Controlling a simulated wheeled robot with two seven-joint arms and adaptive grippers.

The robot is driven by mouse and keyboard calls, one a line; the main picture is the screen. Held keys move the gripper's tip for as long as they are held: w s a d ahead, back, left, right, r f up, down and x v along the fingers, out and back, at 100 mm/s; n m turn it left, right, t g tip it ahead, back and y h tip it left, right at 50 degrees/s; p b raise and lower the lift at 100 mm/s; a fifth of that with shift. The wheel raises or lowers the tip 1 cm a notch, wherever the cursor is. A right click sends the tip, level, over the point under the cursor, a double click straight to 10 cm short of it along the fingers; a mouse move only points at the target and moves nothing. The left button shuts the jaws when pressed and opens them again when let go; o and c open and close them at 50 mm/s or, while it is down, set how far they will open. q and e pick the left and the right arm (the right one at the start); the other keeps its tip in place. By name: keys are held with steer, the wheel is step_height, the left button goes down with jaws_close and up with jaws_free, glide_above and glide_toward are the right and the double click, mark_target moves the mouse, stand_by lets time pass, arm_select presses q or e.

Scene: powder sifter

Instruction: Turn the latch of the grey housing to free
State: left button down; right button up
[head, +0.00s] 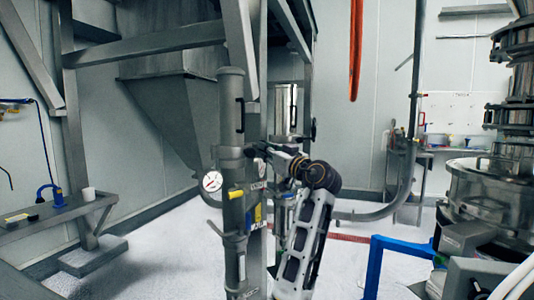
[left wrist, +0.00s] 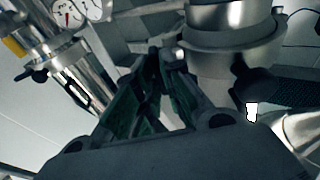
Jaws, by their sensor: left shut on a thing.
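The grey housing (head: 232,115) is a tall upright cylinder left of centre in the head view. Its lower rounded body and collar (left wrist: 222,42) fill the upper right of the left wrist view. My left gripper (head: 254,151) reaches the right side of the housing, at the height of its collar. In the left wrist view its fingers (left wrist: 172,58) come together against the housing's side. They are shut on the latch, a small dark part with a pale end that is mostly hidden between the fingertips, so its angle cannot be told. My right gripper is not in view.
A pressure gauge (head: 212,181) and a yellow fitting (head: 236,194) sit on the housing's left and front. A steel post (head: 253,60) stands just behind. A blue frame (head: 375,265) and steel machinery (head: 490,190) are at right.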

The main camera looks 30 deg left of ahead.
arm_select(q)
steer(key=shift+f, duration=0.2)
steer(key=c, duration=1.5)
jaws_free()
steer(key=shift+r, duration=0.15)
steer(key=shift+c, duration=0.2)
steer(key=shift+d, duration=0.15)
steer(key=v, duration=1.1)
steer(key=shift+s+d, duration=0.2)
steer(key=shift+d, duration=0.15)
steer(key=shift+d, duration=0.1)
